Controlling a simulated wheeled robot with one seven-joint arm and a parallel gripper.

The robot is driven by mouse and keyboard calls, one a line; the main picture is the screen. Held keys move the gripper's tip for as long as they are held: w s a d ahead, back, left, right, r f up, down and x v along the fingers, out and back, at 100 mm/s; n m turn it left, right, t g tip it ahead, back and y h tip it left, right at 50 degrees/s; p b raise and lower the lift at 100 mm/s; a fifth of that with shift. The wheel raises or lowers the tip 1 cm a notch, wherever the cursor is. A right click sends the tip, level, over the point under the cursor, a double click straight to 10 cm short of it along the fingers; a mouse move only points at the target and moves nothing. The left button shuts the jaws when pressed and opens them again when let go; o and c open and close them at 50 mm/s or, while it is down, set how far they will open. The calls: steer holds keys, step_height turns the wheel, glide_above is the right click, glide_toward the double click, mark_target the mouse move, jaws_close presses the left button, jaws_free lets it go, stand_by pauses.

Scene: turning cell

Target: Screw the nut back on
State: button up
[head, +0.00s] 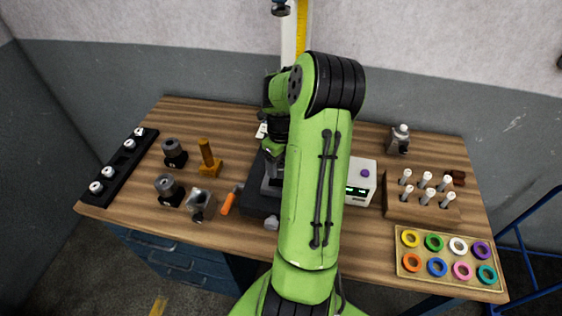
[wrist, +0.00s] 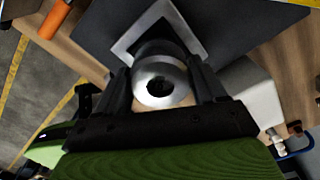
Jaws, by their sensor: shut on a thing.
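In the wrist view a round silver nut (wrist: 160,92) with a dark hole in its face sits between the fingers of my gripper (wrist: 160,76). The gripper is shut on it. Just behind the nut, a pale grey square-edged part (wrist: 126,46) stands on a dark plate (wrist: 228,28). The thread is hidden by the nut, so I cannot tell whether the two are engaged. In the head view my arm covers the nut and most of the dark base (head: 258,203).
Around the base stand an orange-handled tool (head: 228,202), a metal block (head: 201,205), a brown post (head: 208,158) and a white box with a green display (head: 360,182). A wooden peg block (head: 398,210) and a tray of coloured rings (head: 403,274) are at right. A black rack (head: 122,162) is at left.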

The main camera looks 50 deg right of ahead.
steer(key=shift+f, duration=0.2)
steer(key=o, duration=1.2)
steer(key=shift+d, duration=0.15)
steer(key=shift+a, duration=0.25)
step_height(320, 180, up, 16)
steer(key=shift+f+p, duration=0.1)
steer(key=shift+p, duration=0.3)
